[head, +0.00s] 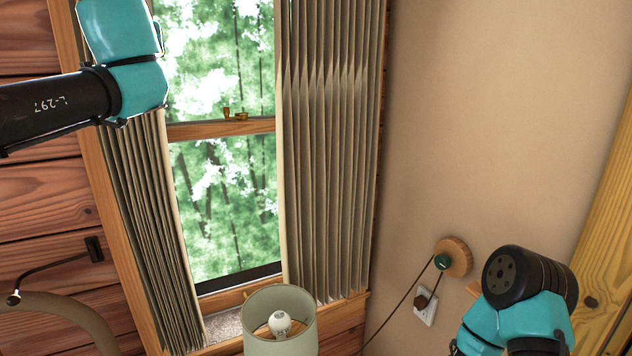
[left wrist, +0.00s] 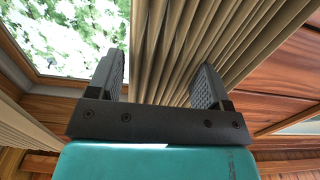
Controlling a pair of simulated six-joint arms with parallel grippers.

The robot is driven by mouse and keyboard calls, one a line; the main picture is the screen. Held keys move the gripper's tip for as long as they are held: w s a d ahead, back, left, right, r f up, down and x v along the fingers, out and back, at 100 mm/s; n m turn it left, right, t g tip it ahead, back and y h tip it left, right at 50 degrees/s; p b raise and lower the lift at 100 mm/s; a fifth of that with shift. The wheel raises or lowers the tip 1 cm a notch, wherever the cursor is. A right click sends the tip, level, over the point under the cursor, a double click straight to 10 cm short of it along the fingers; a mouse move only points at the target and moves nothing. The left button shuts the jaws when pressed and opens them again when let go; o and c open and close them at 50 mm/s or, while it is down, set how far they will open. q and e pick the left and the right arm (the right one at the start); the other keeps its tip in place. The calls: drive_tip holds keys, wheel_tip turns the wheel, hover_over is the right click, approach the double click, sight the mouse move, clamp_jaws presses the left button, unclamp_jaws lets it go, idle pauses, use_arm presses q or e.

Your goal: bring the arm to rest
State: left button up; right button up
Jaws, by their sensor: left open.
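In the left wrist view my left gripper (left wrist: 158,85) is open, its two fingers spread wide with nothing held between them. Behind the fingers hangs a pleated curtain (left wrist: 185,45); I cannot tell whether they touch it. In the head view my left arm (head: 125,60) comes in from the left in front of the window, and its gripper is out of the picture. My right arm (head: 525,310) shows at the bottom right; its gripper is not visible.
A window (head: 225,205) with beige curtains, the right one (head: 325,150) and the left one (head: 155,235), fills the middle. A lamp (head: 280,340) stands below it. A round wooden wall fitting (head: 458,258) and an outlet (head: 428,315) are near my right arm.

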use_arm(q)
drive_tip(key=shift+x, duration=1.05)
drive_tip(key=shift+s, duration=0.1)
drive_tip(key=v, duration=1.2)
drive_tip(key=shift+s+d, duration=0.25)
drive_tip(key=shift+s, duration=0.05)
drive_tip(key=shift+w, duration=0.15)
drive_tip(key=x, duration=1.4)
drive_tip(key=shift+a, duration=0.15)
idle(1.7)
idle(2.0)
